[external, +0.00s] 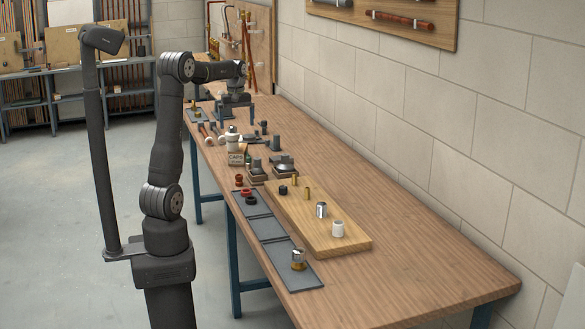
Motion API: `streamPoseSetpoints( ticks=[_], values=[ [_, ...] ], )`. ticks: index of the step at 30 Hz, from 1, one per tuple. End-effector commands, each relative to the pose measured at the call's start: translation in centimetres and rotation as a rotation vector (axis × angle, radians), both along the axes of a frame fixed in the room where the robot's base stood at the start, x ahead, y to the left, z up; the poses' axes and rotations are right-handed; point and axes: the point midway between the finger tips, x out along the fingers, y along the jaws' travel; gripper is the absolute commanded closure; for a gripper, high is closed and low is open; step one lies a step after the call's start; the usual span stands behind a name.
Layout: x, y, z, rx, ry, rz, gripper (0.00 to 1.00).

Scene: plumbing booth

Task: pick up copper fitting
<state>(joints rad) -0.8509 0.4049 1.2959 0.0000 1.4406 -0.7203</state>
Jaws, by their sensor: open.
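My gripper (236,118) is open and points down over the far part of the wooden workbench (420,255). Its two fingers are apart, and no object is seen between them. A small reddish, copper-coloured piece (239,181) stands near the far end of the grey mats (272,229), well nearer the camera than my gripper. It is too small for me to tell whether it is the copper fitting. A red ring (246,191) and a black ring (251,201) lie beside it.
A wooden board (352,243) holds two brass pieces (307,193), a dark piece (283,190), a chrome cylinder (322,210) and a white cap (338,229). A metal fitting (298,259) stands on the nearest mat. A white bottle (232,138) and tools crowd the far bench. The near right bench is clear.

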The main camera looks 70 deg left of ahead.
Motion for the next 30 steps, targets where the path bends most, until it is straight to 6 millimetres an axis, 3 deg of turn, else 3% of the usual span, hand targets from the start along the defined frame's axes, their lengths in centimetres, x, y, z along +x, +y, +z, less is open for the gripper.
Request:
streamPoseSetpoints(
  ticks=[14,21,30],
  values=[
    [-0.01,0.00,-0.05,0.000,0.000,0.000,0.00],
    [-0.01,-0.01,-0.05,0.000,0.000,0.000,0.45],
    [0.00,0.18,-0.52,-0.008,0.001,0.011,0.45]
  ],
)
